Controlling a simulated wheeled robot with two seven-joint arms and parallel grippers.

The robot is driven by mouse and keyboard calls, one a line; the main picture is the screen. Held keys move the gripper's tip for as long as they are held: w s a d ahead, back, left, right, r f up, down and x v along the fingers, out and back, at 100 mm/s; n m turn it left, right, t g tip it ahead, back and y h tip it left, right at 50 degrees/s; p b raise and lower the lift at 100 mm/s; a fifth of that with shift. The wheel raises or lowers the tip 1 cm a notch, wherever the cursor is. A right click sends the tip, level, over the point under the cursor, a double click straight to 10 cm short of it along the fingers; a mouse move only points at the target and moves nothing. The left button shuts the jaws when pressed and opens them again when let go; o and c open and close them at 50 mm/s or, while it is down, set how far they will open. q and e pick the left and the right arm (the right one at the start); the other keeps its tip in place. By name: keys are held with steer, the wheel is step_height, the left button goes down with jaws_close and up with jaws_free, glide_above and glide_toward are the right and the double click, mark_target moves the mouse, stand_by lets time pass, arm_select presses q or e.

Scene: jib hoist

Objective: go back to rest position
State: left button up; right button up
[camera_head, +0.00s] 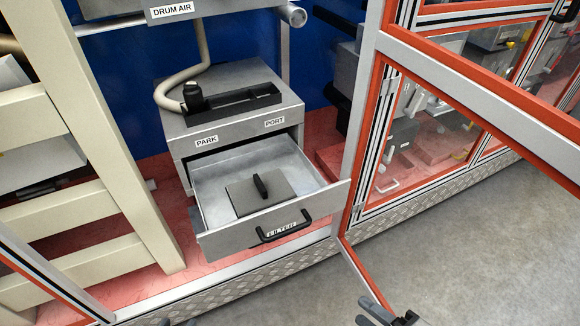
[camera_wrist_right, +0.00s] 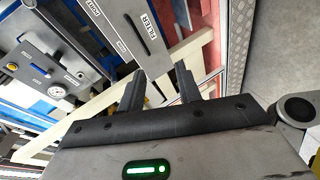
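My right gripper (camera_head: 388,312) shows at the bottom right of the head view, in front of the cabinet and over the floor. In the right wrist view my right gripper (camera_wrist_right: 160,88) has its two dark fingers apart with nothing between them. My left gripper (camera_head: 176,322) barely enters at the bottom edge, as small dark tips; most of it is cut off. The FILTER drawer (camera_head: 215,243) is pulled out, and a grey plate (camera_head: 250,196) with a black handle lies inside. Both grippers are apart from the drawer.
A grey box (camera_head: 230,80) labelled PARK and PORT bears a black tray (camera_head: 235,102) and a hose. A cream ladder-like frame (camera_head: 110,150) stands at left. An orange-edged glazed door (camera_head: 440,130) stands at right. Grey floor (camera_head: 480,240) is clear at lower right.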

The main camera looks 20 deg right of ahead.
steer(key=w+d+m+g+h, duration=0.1)
steer(key=w+m+g+h, duration=0.1)
steer(key=w+m+h, duration=0.35)
steer(key=s+a+r+m+g, duration=0.1)
steer(key=s+r+m+g, duration=0.5)
steer(key=m, duration=0.6)
steer(key=w+a+f+t+y, duration=0.2)
steer(key=w+a+f+t, duration=0.3)
steer(key=w+a+f, duration=0.1)
steer(key=shift+y, duration=0.35)
